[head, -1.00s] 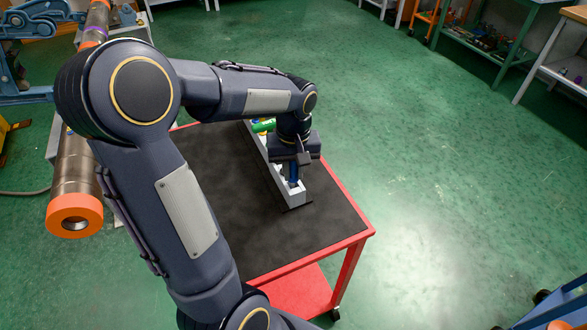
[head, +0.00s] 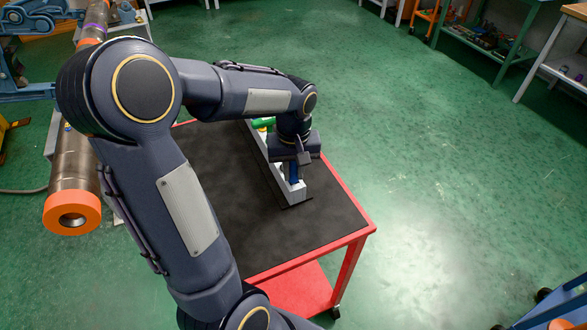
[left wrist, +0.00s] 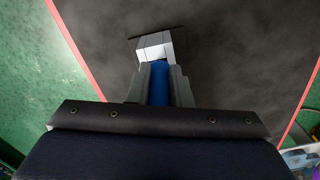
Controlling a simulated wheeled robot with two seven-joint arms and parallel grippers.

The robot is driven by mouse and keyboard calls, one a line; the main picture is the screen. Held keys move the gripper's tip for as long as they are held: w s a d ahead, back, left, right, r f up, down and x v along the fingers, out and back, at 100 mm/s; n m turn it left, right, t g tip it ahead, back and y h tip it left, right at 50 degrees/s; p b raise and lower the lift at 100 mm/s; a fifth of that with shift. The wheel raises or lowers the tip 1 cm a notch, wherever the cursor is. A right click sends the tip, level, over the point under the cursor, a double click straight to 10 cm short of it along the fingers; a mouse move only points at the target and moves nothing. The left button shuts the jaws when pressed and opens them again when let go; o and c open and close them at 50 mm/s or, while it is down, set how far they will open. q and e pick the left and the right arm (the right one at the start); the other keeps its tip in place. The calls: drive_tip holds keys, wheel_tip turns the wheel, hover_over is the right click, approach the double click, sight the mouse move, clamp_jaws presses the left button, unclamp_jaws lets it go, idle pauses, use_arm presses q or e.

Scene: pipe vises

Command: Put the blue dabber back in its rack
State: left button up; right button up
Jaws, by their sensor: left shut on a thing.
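The blue dabber (head: 293,174) is between the fingers of my left gripper (head: 297,172), over the near end of the rack. It also shows in the left wrist view (left wrist: 159,83), with a grey finger on each side of my left gripper (left wrist: 159,75). The grey-white rack (head: 296,193) stands on the cart's black top; its end shows beyond the dabber in the left wrist view (left wrist: 154,45). Whether the dabber's lower end is inside a slot is hidden. My right gripper is not in view.
The red cart (head: 330,248) has bare black top (head: 235,215) left of the rack. A green item (head: 263,123) sits at the rack's far part. A steel pipe with an orange collar (head: 70,213) lies left of the cart. My left arm covers much of the view.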

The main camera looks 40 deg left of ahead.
use_arm(q)
drive_tip(key=shift+f, duration=0.5)
idle(0.7)
drive_tip(key=o, duration=0.9)
wheel_tip(320, 180, up, 8)
drive_tip(key=shift+f, duration=0.1)
drive_tip(key=shift+s, duration=0.1)
